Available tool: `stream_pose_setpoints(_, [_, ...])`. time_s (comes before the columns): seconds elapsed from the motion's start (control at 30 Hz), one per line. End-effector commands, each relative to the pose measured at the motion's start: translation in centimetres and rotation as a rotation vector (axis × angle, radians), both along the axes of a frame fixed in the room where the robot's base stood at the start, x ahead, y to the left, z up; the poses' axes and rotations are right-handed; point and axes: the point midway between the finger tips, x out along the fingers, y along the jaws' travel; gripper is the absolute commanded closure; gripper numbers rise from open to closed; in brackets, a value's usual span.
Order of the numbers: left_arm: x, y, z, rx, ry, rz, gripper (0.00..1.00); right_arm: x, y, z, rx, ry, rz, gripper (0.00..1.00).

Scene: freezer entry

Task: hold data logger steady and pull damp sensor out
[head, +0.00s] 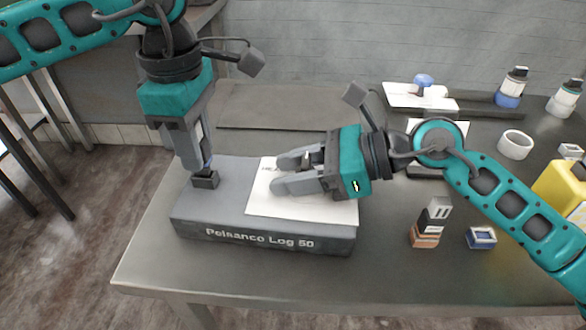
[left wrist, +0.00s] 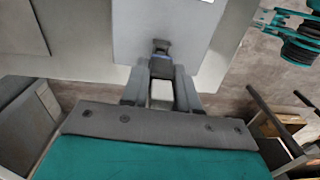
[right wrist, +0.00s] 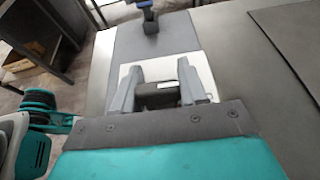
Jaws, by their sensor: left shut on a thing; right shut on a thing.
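The data logger (head: 265,235) is a grey box lettered on its front, flat on the table near the front edge. A white paper (head: 300,207) lies on its top. The damp sensor, white with a dark blue end (left wrist: 162,68), is between the closed fingers of my left gripper (head: 200,165). Its end is at the small dark socket block (head: 205,180) on the logger's left; I cannot tell if it is still seated. My right gripper (head: 283,173) is shut on a dark cylindrical grip (right wrist: 157,95) above the paper, mostly hidden in the head view by the fingers.
Right of the logger stand a small stack of blocks (head: 430,222) and a blue-and-white box (head: 481,237). Behind are a white tape roll (head: 515,145), bottles (head: 511,88), and a white tray (head: 420,97). The table's left edge is close to the logger.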

Motion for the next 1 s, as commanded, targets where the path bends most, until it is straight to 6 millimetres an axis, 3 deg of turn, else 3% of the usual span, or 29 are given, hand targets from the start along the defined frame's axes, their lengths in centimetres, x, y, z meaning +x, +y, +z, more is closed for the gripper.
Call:
stream_pose_setpoints(0.27, [0.0, 0.0, 0.1, -0.001, -0.001, 0.0, 1.0, 0.0, 0.0, 0.0, 0.0, 0.0, -0.001, 1.0])
stream_pose_setpoints(1.0, [0.0, -0.1, 3.8, -0.001, -0.002, 0.0, 1.0, 0.0, 0.0, 0.0, 0.0, 0.0, -0.001, 1.0])
